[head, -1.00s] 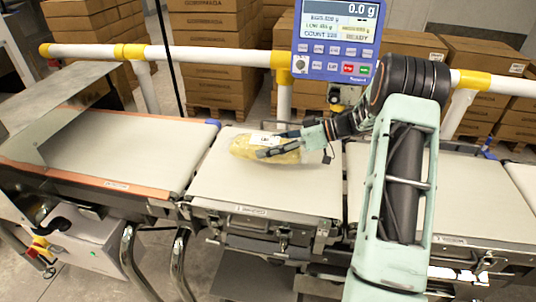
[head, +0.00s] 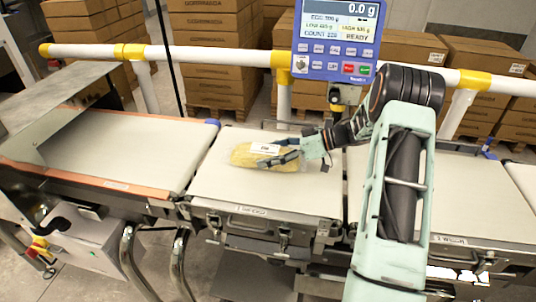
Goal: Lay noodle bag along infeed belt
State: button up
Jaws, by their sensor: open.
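The noodle bag (head: 250,155), a clear bag with yellow contents and a white label, lies on the middle weighing belt (head: 225,185), its long side running roughly left to right. My gripper (head: 277,156) is open at the bag's right end, with its fingers reaching over and beside the bag. Whether the fingers touch the bag cannot be told. The infeed belt (head: 120,145) on the left, with an orange edge strip, is bare.
A blue display (head: 338,40) reading 0.0 g stands behind the belts. A white and yellow rail (head: 210,56) runs along the back, with stacked cartons (head: 210,95) beyond. A metal guard (head: 60,105) overhangs the left belt's far end.

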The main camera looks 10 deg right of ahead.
jog(key=shift+r, duration=0.15)
jog(key=v, duration=1.2)
